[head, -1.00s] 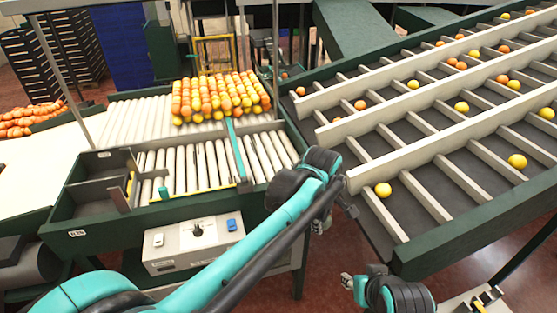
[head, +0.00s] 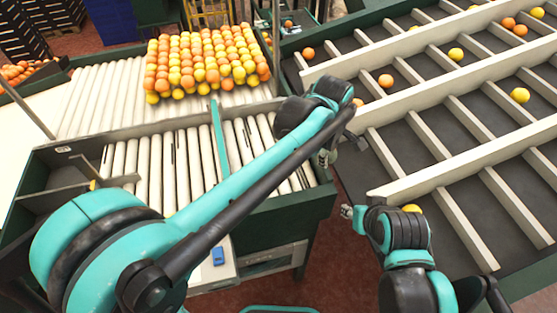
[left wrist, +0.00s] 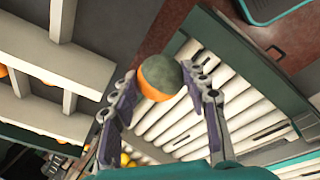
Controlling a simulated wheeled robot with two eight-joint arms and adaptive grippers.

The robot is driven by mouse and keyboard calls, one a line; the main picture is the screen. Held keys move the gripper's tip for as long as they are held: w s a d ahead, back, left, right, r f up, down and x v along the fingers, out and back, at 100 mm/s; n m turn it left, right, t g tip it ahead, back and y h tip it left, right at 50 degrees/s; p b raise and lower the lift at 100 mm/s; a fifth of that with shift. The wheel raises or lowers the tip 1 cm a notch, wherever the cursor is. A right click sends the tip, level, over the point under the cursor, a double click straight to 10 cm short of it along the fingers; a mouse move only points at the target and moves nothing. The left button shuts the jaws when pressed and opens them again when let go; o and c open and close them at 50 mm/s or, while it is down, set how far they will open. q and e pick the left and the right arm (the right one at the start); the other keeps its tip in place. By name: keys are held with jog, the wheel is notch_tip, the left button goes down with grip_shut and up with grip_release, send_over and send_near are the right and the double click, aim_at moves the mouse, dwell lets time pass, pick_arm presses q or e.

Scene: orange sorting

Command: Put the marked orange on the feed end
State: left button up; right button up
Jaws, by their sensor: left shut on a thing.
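My left gripper (left wrist: 156,88) is shut on an orange (left wrist: 158,90) with a large dull grey-green patch over its upper side, seen in the left wrist view. In the head view my left gripper (head: 327,157) hangs at the gap between the roller bed and the sorting lanes; the fruit is hard to make out there. The roller bed (head: 140,152) lies left of it, with a teal bar (head: 219,140) across the rollers. My right gripper (head: 347,212) is below and right of the left one; its finger opening is unclear.
Many oranges and yellow fruit (head: 205,62) cover the far rollers. The near rollers look bare. The sorting lanes (head: 440,165) with pale dividers hold scattered fruit on the right. A yellow fruit (head: 412,208) is partly behind my right arm. A control box (head: 222,268) stands below the bed.

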pick_arm(q)
jog(key=shift+w+a+f, duration=0.15)
jog(key=shift+w+a, duration=0.1)
jog(key=a+f, duration=0.2)
jog(key=a, duration=0.1)
jog(key=w+a+f+b, duration=0.1)
jog(key=a+f, duration=0.1)
jog(key=a, duration=0.2)
jog(key=w+a+f, duration=0.1)
jog(key=a+f, duration=0.1)
jog(key=a, duration=0.1)
jog(key=shift+w+a+f+b, duration=0.25)
jog(key=shift+a+f+b, duration=0.05)
jog(key=shift+a+f, duration=0.1)
jog(key=shift+f+b, duration=0.45)
jog(key=shift+f, duration=1.5)
jog(key=shift+f, duration=0.1)
jog(key=o, duration=1.2)
